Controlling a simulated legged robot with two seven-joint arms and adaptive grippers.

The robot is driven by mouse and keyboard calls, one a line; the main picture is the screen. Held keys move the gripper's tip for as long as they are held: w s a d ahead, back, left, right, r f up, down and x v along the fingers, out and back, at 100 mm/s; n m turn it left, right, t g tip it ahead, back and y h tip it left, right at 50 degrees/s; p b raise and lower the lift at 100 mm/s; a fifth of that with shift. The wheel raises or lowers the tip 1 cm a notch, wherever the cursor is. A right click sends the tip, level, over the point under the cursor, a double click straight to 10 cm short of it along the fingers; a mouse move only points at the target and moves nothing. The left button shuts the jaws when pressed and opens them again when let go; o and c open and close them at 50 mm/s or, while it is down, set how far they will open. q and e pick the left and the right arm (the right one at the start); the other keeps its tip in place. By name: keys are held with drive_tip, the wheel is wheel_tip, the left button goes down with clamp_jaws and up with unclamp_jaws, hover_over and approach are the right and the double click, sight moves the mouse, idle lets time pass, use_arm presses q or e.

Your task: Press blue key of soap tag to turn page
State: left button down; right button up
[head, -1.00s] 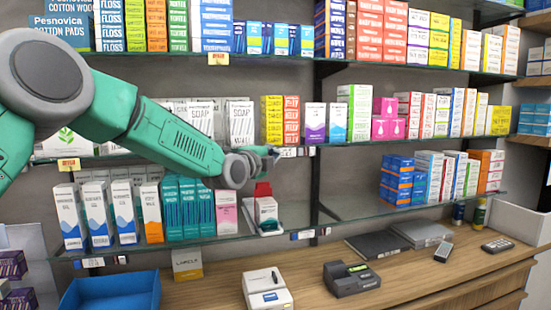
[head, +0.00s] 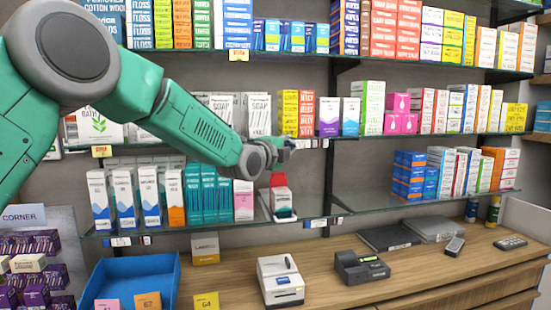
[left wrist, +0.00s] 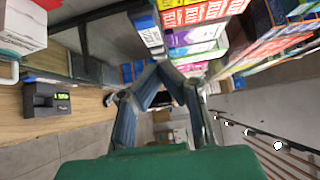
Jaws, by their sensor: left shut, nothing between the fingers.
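White soap boxes (head: 258,115) stand on the middle glass shelf, partly hidden behind my left arm. A small shelf tag (head: 314,143) sits on that shelf's front edge, just right of my left gripper (head: 288,144). In the left wrist view, a tag with white, dark and blue parts (left wrist: 149,30) shows on the shelf edge, above and left of the fingertips (left wrist: 162,72). I cannot make out its keys clearly. My left gripper is shut and empty, close to the shelf edge. I cannot tell whether it touches the tag. My right gripper is out of view.
Yellow and red boxes (head: 297,114) stand behind the gripper. A lower glass shelf holds more boxes (head: 243,200) and a red-topped white item (head: 281,200). The wooden counter (head: 330,292) below bears a white device (head: 280,281), a dark terminal (head: 361,268) and a blue tray (head: 130,275).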

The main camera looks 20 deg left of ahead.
use_arm(q)
drive_tip(key=s+a+f+b, duration=0.1)
drive_tip(key=s+a+b, duration=0.15)
drive_tip(key=s, duration=0.55)
drive_tip(key=s+d+f+n+g+y+b, duration=0.15)
drive_tip(key=s+f+n+g, duration=0.35)
drive_tip(key=f, duration=1.5)
drive_tip(key=s+f+n+g+b, duration=0.3)
drive_tip(key=s+f, duration=0.4)
drive_tip(key=f, duration=1.3)
drive_tip(key=s+a+f+n+g+b, duration=0.3)
drive_tip(key=s+f+n, duration=0.4)
drive_tip(key=s+f, duration=1.05)
drive_tip(key=s+f+n+g+y+b, duration=0.1)
drive_tip(key=s+f+n+g, duration=0.1)
drive_tip(key=s, duration=0.7)
drive_tip(key=s+f+n+g+y+b, duration=0.1)
drive_tip(key=s+f+g, duration=0.3)
drive_tip(key=s, duration=0.5)
wheel_tip(320, 180, down, 2)
drive_tip(key=shift+s+a+n+b, duration=0.2)
drive_tip(key=shift+s+n+b, duration=0.2)
drive_tip(key=shift+n, duration=0.5)
